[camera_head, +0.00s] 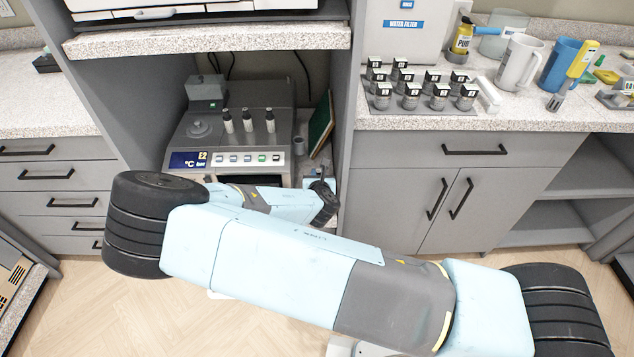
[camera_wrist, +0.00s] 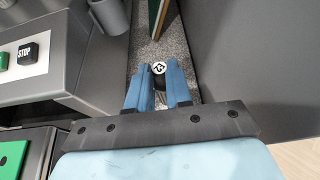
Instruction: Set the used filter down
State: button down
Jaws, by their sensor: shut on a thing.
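In the wrist view, my gripper (camera_wrist: 160,84) has its two blue fingers shut on a small dark cylinder, the used filter (camera_wrist: 159,69), with a white marked top facing the camera. It is over the speckled shelf (camera_wrist: 165,40), in the narrow strip between the grey machine and the bay's side wall. I cannot tell whether its base touches the shelf. In the head view, my gripper (camera_head: 319,184) is small and low at the right of the machine, and my arm partly covers the area. The filter is not clear there.
The grey machine (camera_head: 235,130) with an E2 display stands close on the left, with several bottles on top. A grey cup (camera_head: 298,146) and a green board (camera_head: 321,126) are behind the gripper. The bay wall (camera_wrist: 250,50) is close on the right.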

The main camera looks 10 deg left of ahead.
jog(key=shift+w+a+f, duration=0.2)
jog(key=shift+w+f, duration=0.15)
jog(key=shift+f, duration=0.15)
jog(key=shift+w+a+f, duration=0.15)
jog(key=shift+w+f, duration=0.2)
jog(key=shift+f, duration=1.5)
jog(key=shift+s+f, duration=0.1)
jog(key=shift+f, duration=0.05)
jog(key=c, duration=1)
grip_release()
jog(key=shift+c, duration=0.2)
jog(key=v, duration=1.2)
